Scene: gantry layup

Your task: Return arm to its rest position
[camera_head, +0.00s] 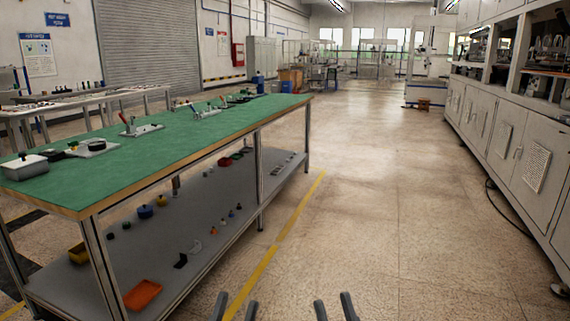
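My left gripper (235,307) shows at the bottom edge, with two dark fingertips spread apart and nothing between them. My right gripper (335,308) is to its right at the same edge, also with its fingers apart and empty. Both point forward over the bare floor and touch nothing in view. The arms behind the fingertips are out of the picture.
A green-topped workbench (180,146) stands on the left with fixtures on it. Its grey lower shelf (150,245) holds an orange tray (143,294) and small parts. Grey machine cabinets (515,150) line the right. The floor aisle (370,200) between is clear.

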